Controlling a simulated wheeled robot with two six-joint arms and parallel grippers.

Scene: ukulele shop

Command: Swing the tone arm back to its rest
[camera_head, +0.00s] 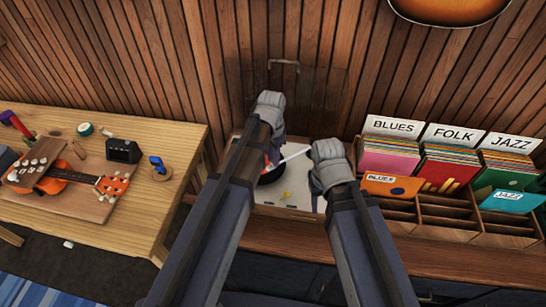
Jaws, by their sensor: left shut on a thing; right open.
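The record player (303,194) is a pale deck on the wooden counter, with a black record (271,176) at its left, partly hidden by my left arm. The thin white tone arm (293,157) slants across the deck from upper right to lower left, over the record. My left gripper (274,148) reaches down at the tone arm's left end and is shut on it; my arm hides most of the contact. My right gripper (322,181) is open beside the deck's right side. The tone arm's rest and pivot are hidden near my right gripper.
A clear raised lid (312,90) stands behind the deck. A record rack (440,218) with BLUES, FOLK and JAZZ signs stands close at the right. At the left, a workbench (150,133) holds an orange ukulele (112,186) and small tools.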

